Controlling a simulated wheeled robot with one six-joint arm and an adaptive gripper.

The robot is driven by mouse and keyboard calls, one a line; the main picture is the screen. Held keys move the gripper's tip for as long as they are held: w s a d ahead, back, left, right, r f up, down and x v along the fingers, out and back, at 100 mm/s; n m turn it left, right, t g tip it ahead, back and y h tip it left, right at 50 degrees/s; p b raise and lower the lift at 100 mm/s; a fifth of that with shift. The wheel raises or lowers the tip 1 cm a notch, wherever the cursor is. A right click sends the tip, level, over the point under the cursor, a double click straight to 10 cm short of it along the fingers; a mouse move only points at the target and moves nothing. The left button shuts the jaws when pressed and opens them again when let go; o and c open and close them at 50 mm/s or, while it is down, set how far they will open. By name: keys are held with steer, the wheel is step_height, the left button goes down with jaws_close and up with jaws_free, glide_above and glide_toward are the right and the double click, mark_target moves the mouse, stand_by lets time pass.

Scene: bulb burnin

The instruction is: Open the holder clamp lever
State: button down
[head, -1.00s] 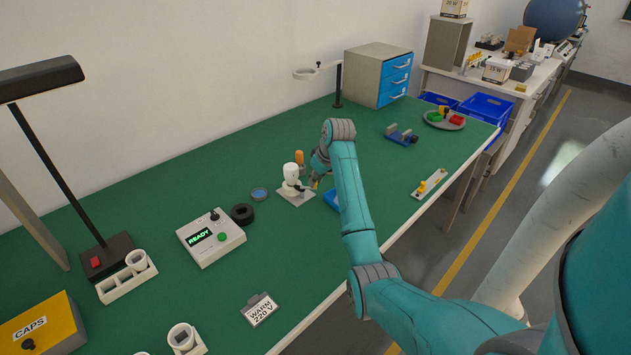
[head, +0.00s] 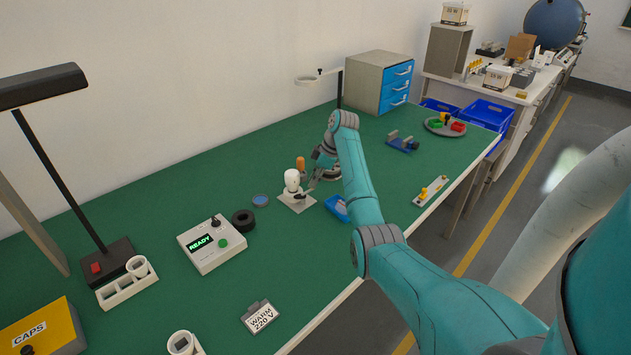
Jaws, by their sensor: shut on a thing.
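The white bulb holder (head: 292,182) stands upright on a pale square plate (head: 300,206) near the middle of the green bench. A small dark clamp lever (head: 300,195) shows low on its right side. My gripper (head: 312,185) is just right of the holder, its fingers low and shut on the lever. The fingertips are tiny here and the contact is partly hidden. An orange handle-like piece (head: 300,163) stands just behind the holder.
A black ring (head: 243,218), a blue disc (head: 261,200) and the READY box (head: 212,245) are to the left. The bench in front of the holder is clear.

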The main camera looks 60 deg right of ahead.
steer(key=shift+w+n, duration=0.1)
steer(key=shift+n, duration=0.2)
steer(key=c, duration=1.1)
jaws_free()
steer(key=shift+o, duration=0.2)
steer(key=shift+r, duration=0.1)
steer(key=v, duration=0.7)
steer(key=shift+d, duration=0.1)
